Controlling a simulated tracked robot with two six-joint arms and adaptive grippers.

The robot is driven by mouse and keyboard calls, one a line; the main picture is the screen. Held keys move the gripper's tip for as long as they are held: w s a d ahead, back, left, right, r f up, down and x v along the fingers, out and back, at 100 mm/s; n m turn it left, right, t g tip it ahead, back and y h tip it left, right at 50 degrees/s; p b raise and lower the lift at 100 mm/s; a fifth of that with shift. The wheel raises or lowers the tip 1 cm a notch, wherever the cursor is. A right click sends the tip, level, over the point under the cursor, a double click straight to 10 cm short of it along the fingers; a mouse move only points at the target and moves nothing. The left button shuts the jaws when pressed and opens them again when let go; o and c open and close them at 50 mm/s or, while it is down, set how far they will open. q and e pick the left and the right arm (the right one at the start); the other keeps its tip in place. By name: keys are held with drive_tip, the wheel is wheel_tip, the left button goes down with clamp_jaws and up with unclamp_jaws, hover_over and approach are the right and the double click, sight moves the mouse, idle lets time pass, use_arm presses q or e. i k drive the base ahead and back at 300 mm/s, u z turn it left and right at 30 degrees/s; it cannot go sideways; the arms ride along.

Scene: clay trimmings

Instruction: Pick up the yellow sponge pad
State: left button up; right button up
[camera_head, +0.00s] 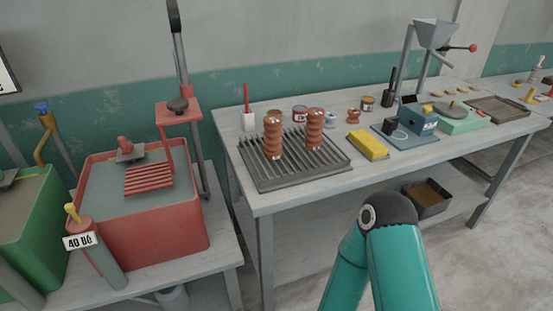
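The yellow sponge pad (368,145) lies flat on the grey worktable (263,201), near its front edge. It sits between a ribbed dark rack on its left and a blue device on its right. Nothing covers it. A teal arm of mine rises from the bottom of the picture in front of the table, with a dark rounded joint at its top. Its gripper is not visible. My other gripper is also out of view.
The ribbed rack (292,157) carries two brown clay pieces (272,137). The blue device (416,122) stands close on the pad's right. Small jars (300,113) stand behind. A red tank (150,225) is at left. A dark bin (427,198) sits on the lower shelf.

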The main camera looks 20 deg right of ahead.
sight(371, 146)
drive_tip(key=u, duration=0.6)
drive_tip(key=i, duration=0.2)
drive_tip(key=z, duration=3.75)
drive_tip(key=i, duration=1.25)
drive_tip(key=z, duration=0.05)
